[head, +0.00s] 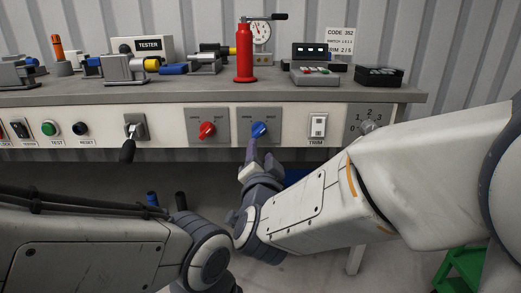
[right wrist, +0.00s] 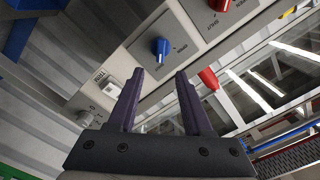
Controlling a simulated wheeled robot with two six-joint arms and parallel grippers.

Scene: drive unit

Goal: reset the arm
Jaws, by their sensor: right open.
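My right arm (head: 330,205) reaches in from the right, below the front panel of the bench. My right gripper (head: 252,155) is just under the blue knob (head: 259,130). In the right wrist view its two purple fingers (right wrist: 160,76) are apart with nothing between them. The blue knob (right wrist: 160,50) is ahead of the fingertips there, with a visible gap. My left arm (head: 100,250) crosses the lower left of the head view; its gripper is not seen.
A red cylinder (head: 245,60) and a tester (head: 148,46) stand on the bench top (head: 200,95). A green stand (head: 461,268) is at lower right.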

